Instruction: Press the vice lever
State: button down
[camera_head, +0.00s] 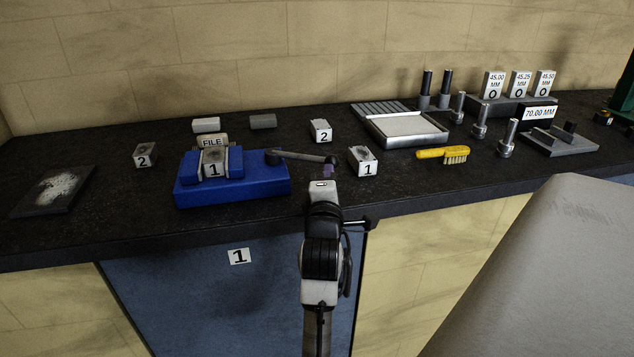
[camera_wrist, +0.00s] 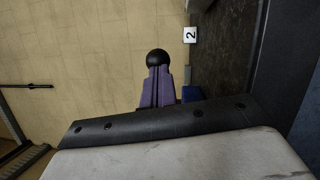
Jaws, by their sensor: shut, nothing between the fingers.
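The blue vice (camera_head: 262,183) sits on the dark bench, with a block labelled 1 (camera_head: 214,163) in its jaws. Its grey lever (camera_head: 298,155) points right from the vice, roughly level, and ends in a dark knob. My gripper (camera_head: 328,172) is shut and empty at the lever's knob end. In the wrist view the purple fingers of my gripper (camera_wrist: 157,80) are together, with the round black knob of the lever (camera_wrist: 157,57) right at their tips. I cannot tell whether they touch. A bit of the blue vice (camera_wrist: 192,94) shows beside the fingers.
A block labelled 1 (camera_head: 363,160) stands just right of the lever end. A block labelled 2 (camera_head: 320,131) and a yellow brush (camera_head: 443,154) lie nearby. A metal tray (camera_head: 436,136) and several upright pins stand further right. A grey surface (camera_head: 550,270) fills the lower right.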

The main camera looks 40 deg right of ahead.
jog(key=d+n+t+y+b, duration=0.1)
jog(key=d, duration=0.1)
jog(key=w+d+n+t+y+b, duration=0.1)
jog(key=d+b, duration=0.1)
jog(key=d+n+t+y+b, duration=0.1)
jog(key=d+b, duration=0.1)
jog(key=shift+w+d+f+y, duration=0.2)
jog(key=shift+w+f+y, duration=0.1)
jog(key=shift+y, duration=0.1)
jog(key=b+x, duration=0.1)
jog(key=x, duration=0.1)
jog(key=b+x, duration=0.2)
jog(key=d+b+x, duration=0.1)
jog(key=b+x, duration=0.1)
jog(key=shift+s+d+f, duration=0.1)
jog(key=shift+s+f, duration=0.05)
jog(key=shift+s, duration=0.1)
jog(key=shift+b+x, duration=0.85)
jog(key=shift+x, duration=0.3)
jog(key=shift+t, duration=0.3)
jog(key=shift+w, duration=0.15)
jog(key=shift+r, duration=0.45)
notch_tip(320, 180, up, 19)
jog(key=shift+s+d, duration=0.2)
jog(key=shift+s, duration=0.05)
jog(key=shift+r, duration=0.1)
